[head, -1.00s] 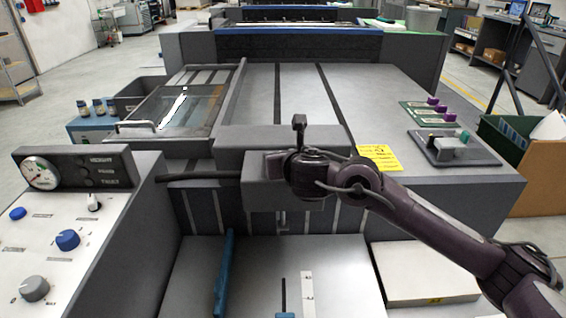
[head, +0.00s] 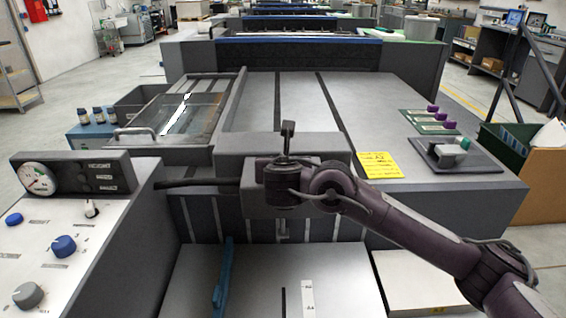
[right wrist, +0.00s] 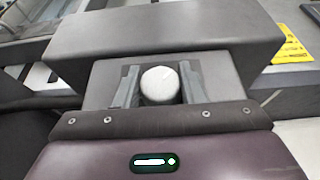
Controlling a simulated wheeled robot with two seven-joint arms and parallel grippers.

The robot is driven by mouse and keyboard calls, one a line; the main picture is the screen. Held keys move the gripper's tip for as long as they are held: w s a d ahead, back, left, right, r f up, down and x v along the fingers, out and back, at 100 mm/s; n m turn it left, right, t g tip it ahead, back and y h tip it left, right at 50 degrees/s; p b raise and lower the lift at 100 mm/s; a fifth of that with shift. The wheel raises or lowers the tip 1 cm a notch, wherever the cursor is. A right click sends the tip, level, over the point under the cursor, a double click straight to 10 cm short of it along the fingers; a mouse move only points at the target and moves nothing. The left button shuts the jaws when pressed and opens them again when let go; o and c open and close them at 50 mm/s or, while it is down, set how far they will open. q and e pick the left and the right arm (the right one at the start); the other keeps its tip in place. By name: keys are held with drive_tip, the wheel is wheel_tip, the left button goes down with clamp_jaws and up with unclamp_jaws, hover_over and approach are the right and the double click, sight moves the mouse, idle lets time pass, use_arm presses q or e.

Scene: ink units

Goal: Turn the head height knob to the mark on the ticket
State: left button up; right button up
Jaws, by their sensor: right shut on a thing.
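The head height knob, a round pale knob (right wrist: 160,86), sits on the front of a grey block in the right wrist view. My right gripper (right wrist: 159,92) has one finger on each side of the knob and is shut on it. In the head view my right arm reaches in from the right, and its wrist (head: 287,178) hides the knob. The yellow ticket (head: 380,165) lies on the machine bed to the right of the block; its writing is too small to read. It also shows in the right wrist view (right wrist: 291,46). My left gripper is out of view.
A control panel (head: 40,258) with several knobs and a dial gauge (head: 37,179) stands at the left. The grey block (head: 270,147) spans the bed's front edge. A blue-handled piece (head: 223,280) is below it. Purple-topped pieces (head: 433,110) lie at the right.

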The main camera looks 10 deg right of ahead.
drive_tip(key=o, duration=1)
drive_tip(key=shift+s+r, duration=0.1)
drive_tip(key=shift+s, duration=0.05)
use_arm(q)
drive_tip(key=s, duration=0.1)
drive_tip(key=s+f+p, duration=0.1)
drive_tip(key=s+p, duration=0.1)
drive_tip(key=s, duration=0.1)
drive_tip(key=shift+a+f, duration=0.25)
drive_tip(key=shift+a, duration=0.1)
use_arm(e)
drive_tip(key=v, duration=0.7)
drive_tip(key=shift+s, duration=0.2)
drive_tip(key=shift+a+r, duration=0.1)
